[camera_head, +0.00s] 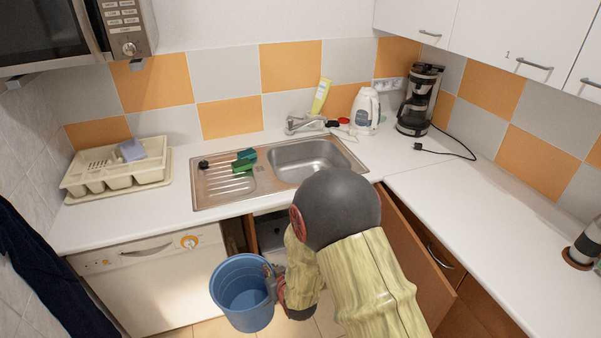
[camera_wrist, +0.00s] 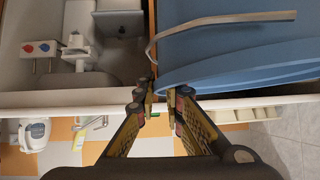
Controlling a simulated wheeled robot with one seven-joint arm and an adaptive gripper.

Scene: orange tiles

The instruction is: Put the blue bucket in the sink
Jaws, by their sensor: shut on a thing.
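The blue bucket (camera_head: 240,290) hangs upright in front of the cabinets, left of my arm and below counter height. My gripper (camera_head: 273,282) is at the bucket's right side and shut on its rim. In the wrist view the fingertips (camera_wrist: 162,93) close at the edge of the bucket (camera_wrist: 235,65). A thin handle curves over that side of the bucket. The bucket's bottom is not clear. The metal sink basin (camera_head: 306,158) is set in the counter beyond my arm and looks empty. My arm hides part of its front edge.
The drainboard (camera_head: 222,184) left of the basin holds a green item (camera_head: 244,160). The faucet (camera_head: 303,123) stands behind the basin. A dish rack (camera_head: 118,172) is left; a kettle (camera_head: 366,108) and coffee maker (camera_head: 419,100) are right. An open cabinet door (camera_head: 415,255) stands beside my arm.

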